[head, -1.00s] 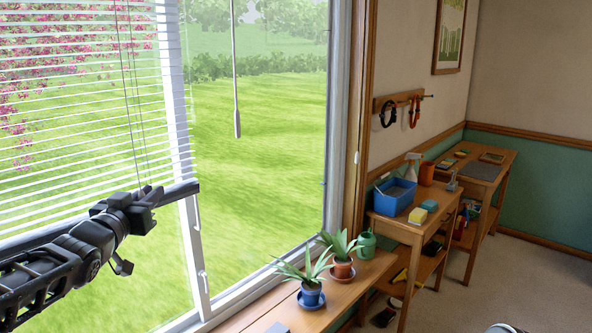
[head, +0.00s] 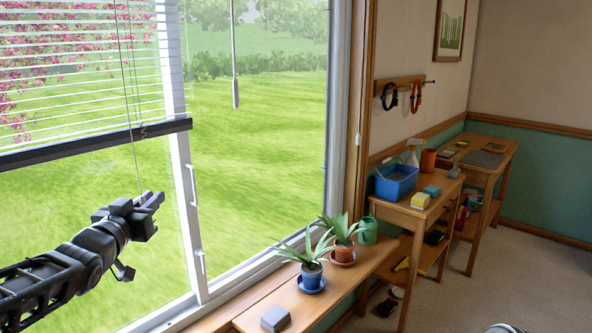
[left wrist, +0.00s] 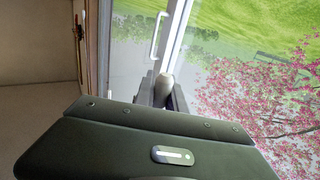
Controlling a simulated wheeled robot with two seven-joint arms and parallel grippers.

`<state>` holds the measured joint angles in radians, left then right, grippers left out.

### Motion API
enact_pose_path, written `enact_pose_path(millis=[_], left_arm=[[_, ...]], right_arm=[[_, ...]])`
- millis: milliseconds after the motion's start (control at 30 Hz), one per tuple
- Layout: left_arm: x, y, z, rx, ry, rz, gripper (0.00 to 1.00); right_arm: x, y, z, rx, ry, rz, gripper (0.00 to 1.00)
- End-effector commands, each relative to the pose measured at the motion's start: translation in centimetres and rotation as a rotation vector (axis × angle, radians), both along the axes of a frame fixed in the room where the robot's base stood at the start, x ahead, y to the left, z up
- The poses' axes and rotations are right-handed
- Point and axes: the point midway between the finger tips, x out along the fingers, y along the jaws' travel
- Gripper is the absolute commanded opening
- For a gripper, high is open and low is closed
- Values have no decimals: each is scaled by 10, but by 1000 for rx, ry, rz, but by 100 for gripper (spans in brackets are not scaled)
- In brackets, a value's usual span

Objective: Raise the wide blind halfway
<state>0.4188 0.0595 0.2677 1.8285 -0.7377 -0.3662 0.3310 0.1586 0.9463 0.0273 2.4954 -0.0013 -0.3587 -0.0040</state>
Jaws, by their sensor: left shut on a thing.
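The wide white slatted blind (head: 80,75) hangs over the left part of the window. A thin pull cord (head: 133,155) runs down in front of the slats to my left gripper (head: 150,203). My left gripper is below the rail, shut on the cord's end. In the left wrist view a pale cord tassel (left wrist: 165,86) shows at the fingers, partly hidden by the gripper body. My right gripper is not in view.
A pale wand (head: 236,90) hangs before the right pane. Two potted plants (head: 311,274) and a grey box (head: 275,318) are on the wooden sill bench. A side table (head: 418,210) with a blue bin (head: 397,183) stands to the right.

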Motion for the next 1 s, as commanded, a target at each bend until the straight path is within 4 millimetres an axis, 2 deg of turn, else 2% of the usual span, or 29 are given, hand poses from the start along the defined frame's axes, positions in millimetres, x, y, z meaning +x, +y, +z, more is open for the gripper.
enact_pose_path(millis=[267,367,700,800,1000], left_arm=[[0,-1,-6,0,6,-1,0],[0,-1,-17,0,6,-1,0],[0,-2,-73,1,7,-3,0],[0,-1,-83,0,7,-2,0],[0,-1,-78,0,6,-1,0]], right_arm=[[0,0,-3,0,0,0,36],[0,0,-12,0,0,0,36],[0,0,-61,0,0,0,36],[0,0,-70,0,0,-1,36],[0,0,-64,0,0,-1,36]])
